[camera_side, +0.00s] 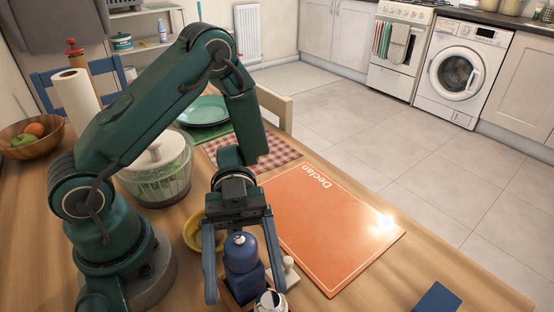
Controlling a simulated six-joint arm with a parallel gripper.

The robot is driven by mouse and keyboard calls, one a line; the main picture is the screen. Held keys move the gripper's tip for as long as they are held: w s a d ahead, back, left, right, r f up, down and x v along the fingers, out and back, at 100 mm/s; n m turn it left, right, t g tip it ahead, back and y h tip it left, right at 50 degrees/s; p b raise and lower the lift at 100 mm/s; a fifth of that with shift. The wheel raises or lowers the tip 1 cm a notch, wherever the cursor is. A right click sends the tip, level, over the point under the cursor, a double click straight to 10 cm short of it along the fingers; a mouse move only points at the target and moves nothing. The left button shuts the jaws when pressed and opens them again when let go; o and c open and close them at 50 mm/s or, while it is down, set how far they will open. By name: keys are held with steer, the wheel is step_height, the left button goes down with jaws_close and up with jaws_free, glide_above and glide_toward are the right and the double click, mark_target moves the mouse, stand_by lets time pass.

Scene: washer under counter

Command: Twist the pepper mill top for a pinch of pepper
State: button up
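A gap shows between each finger and the mill's top, so the gripper is open and holds nothing.
A white-topped shaker (270,303) and a small white item (288,264) stand close to the right finger. A yellow bowl (193,233) is behind the left finger. An orange mat (325,228) lies flat to the right. A salad spinner (158,172) stands behind.

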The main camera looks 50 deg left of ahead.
mark_target(247, 236)
jaws_close()
steer(key=shift+s+a+m+g+y, duration=0.15)
steer(key=shift+m+g+y, duration=0.65)
steer(key=shift+g, duration=0.2)
steer(key=shift+s+a+m+g+y, duration=0.1)
steer(key=shift+s+m+g+y, duration=0.05)
steer(key=shift+m+g+y, duration=0.75)
steer(key=shift+s+a+m+g+y, duration=0.15)
steer(key=shift+m+g+y, duration=0.5)
steer(key=shift+g, duration=0.45)
steer(key=shift+o, duration=1)
jaws_free()
steer(key=shift+v, duration=2.55)
